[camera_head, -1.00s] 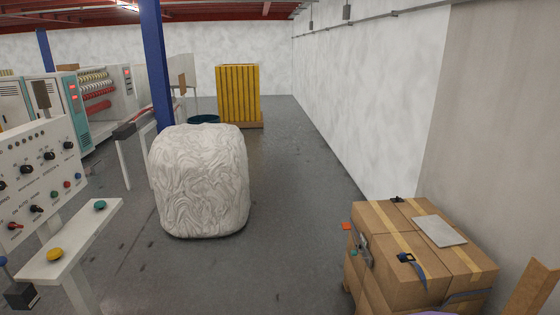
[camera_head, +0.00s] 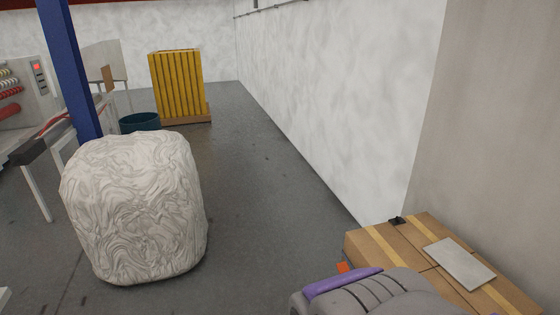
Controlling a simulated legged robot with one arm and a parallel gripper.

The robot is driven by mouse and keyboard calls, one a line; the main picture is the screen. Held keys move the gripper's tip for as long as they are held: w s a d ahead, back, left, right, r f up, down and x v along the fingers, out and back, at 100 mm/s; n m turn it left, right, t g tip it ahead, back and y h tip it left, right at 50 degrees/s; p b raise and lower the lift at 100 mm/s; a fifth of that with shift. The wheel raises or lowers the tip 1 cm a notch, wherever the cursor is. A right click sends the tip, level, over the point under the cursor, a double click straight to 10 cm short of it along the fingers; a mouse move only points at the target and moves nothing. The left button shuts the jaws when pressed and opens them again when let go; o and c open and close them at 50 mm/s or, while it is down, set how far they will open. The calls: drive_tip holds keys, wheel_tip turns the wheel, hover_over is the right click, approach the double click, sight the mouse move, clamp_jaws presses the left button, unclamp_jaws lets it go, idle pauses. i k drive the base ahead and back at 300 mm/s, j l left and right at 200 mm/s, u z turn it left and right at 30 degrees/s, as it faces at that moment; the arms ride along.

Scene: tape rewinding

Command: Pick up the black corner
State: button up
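A small black piece (camera_head: 397,220), which looks like the black corner, lies on the far left edge of a cardboard box top (camera_head: 425,228). It is too small for its exact shape to show. A grey, ridged part of my own arm with a purple strip covers the near left part of the box top. My gripper's fingers do not show. A second black item, with a blue strap, seen on the box a second ago is hidden now.
A flat grey plate (camera_head: 459,263) lies on the box top. An orange item (camera_head: 343,267) is beside the box. A large white wrapped bale (camera_head: 135,205) stands at left, with open floor (camera_head: 265,190) between. A white wall (camera_head: 330,90) runs behind the box.

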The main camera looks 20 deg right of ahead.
sight(398, 219)
drive_tip(key=i+z, duration=0.15)
drive_tip(key=i, duration=0.65)
drive_tip(key=i+j+z, duration=0.15)
drive_tip(key=i, duration=0.7)
drive_tip(key=i+z, duration=0.2)
drive_tip(key=z, duration=0.2)
drive_tip(key=i+z, duration=0.25)
drive_tip(key=z, duration=0.2)
drive_tip(key=i+j+z, duration=0.1)
drive_tip(key=z, duration=0.3)
drive_tip(key=i+j+z, duration=0.2)
drive_tip(key=z, duration=0.2)
drive_tip(key=i+j+z, duration=0.1)
drive_tip(key=i+z, duration=0.15)
drive_tip(key=z, duration=0.15)
drive_tip(key=i+j+z, duration=0.15)
drive_tip(key=z, duration=0.25)
drive_tip(key=i+j+z, duration=0.35)
drive_tip(key=k+l, duration=0.05)
drive_tip(key=l, duration=0.05)
